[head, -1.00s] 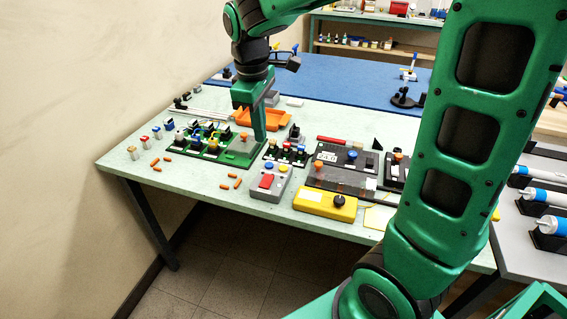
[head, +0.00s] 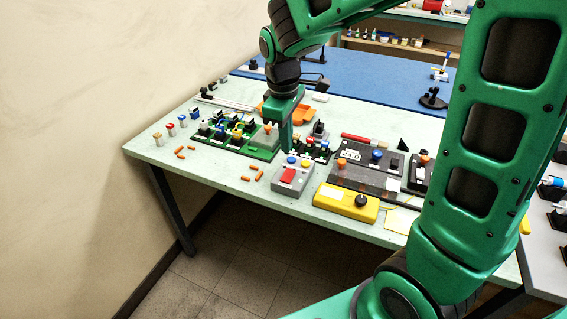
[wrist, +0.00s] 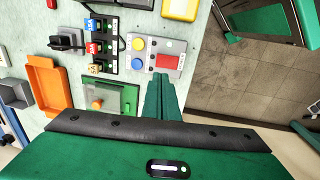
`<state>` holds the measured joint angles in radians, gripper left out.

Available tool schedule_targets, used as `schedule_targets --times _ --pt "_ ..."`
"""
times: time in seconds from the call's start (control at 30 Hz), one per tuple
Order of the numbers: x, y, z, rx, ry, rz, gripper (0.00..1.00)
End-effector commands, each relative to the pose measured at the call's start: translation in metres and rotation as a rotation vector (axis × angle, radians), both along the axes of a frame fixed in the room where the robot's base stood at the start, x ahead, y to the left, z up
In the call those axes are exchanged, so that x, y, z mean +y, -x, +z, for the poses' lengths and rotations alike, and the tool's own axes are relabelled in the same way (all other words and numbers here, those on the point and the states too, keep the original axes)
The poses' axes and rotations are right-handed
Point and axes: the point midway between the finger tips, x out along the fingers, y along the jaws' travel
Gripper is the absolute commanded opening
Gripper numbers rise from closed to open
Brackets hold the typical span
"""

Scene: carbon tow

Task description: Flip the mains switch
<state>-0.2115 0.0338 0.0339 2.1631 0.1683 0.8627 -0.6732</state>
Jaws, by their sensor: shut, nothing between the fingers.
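A grey control box (head: 293,177) stands near the bench's front edge. A red rocker (head: 288,176) is on its top, beside blue and yellow buttons; no label is readable, so I cannot confirm it is the mains switch. The box (wrist: 150,55) and its red rocker (wrist: 169,62) also show in the wrist view. My gripper (head: 287,148) is shut and empty, pointing down just behind the box. In the wrist view its fingers (wrist: 160,83) end close beside the box; contact cannot be told. A green board (head: 262,142) with a clear cover and orange knob is to its left.
A row of black terminal blocks (head: 312,149) is right behind the box. A yellow box (head: 346,202) with a black knob is to its right, a dark panel (head: 362,172) behind that. Orange pieces (head: 252,174) lie left of the box. The bench's front left is mostly clear.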

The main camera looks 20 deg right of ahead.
Motion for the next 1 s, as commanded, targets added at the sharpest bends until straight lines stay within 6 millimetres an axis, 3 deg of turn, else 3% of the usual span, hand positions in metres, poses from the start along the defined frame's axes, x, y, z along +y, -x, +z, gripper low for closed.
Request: schedule_targets --times 0.3,0.5,1.0 --pt "-0.005 -0.004 -0.057 0.003 0.001 -0.001 0.0" --pt "-0.007 -0.006 -0.077 0.001 0.0 -0.001 0.0" --pt "-0.007 -0.007 -0.083 0.0 -0.001 0.0 0.0"
